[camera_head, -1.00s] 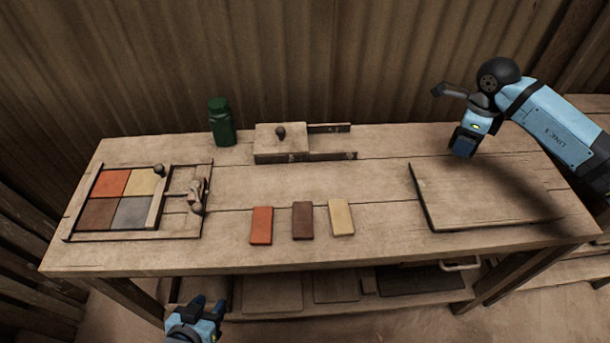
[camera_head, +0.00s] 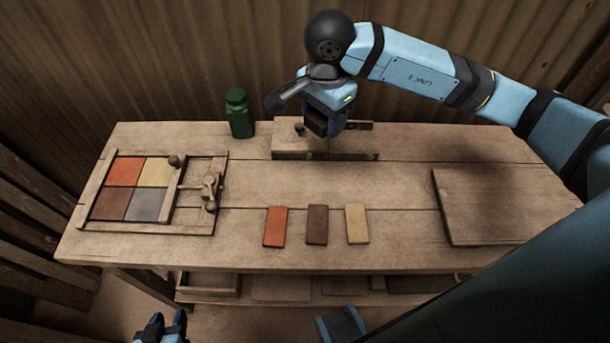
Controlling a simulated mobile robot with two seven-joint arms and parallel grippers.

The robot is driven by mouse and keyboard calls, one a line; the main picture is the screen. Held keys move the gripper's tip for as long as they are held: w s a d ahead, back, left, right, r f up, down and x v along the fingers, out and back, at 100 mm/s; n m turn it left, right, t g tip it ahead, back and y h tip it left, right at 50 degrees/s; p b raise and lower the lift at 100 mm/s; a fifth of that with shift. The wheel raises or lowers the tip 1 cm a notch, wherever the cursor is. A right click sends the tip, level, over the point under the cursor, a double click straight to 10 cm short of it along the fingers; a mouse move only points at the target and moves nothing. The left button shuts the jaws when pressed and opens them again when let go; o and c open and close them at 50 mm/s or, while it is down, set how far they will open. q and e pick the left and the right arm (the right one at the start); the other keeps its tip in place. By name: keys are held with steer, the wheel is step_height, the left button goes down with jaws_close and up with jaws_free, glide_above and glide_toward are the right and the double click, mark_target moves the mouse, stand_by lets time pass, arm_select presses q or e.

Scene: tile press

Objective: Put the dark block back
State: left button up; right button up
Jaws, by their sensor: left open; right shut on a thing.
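My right gripper (camera_head: 325,125) is shut on a dark block (camera_head: 316,122), which is mostly hidden between the fingers. It holds the block over the wooden fixture (camera_head: 290,153) at the back middle of the table. Whether the block touches the fixture is hard to tell. My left gripper (camera_head: 160,328) is open and empty at the bottom edge, in front of the table. An orange tile (camera_head: 275,226), a dark brown tile (camera_head: 317,225) and a cream tile (camera_head: 357,224) lie in a row at the table's front middle.
A wooden frame (camera_head: 145,228) with a clamp (camera_head: 208,187) stands at the left, holding several coloured tiles. A green bottle (camera_head: 239,113) stands behind, left of the fixture. A wooden board (camera_head: 490,205) lies at the right. The table between fixture and loose tiles is clear.

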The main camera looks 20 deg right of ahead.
mark_target(319, 184)
step_height(319, 184, down, 20)
steer(key=shift+r, duration=0.15)
stand_by(0.3)
steer(key=shift+f, duration=0.25)
steer(key=o, duration=0.9)
steer(key=shift+r, duration=0.1)
steer(key=shift+r, duration=0.1)
step_height(319, 184, up, 12)
steer(key=shift+r, duration=0.1)
steer(key=shift+s, duration=0.1)
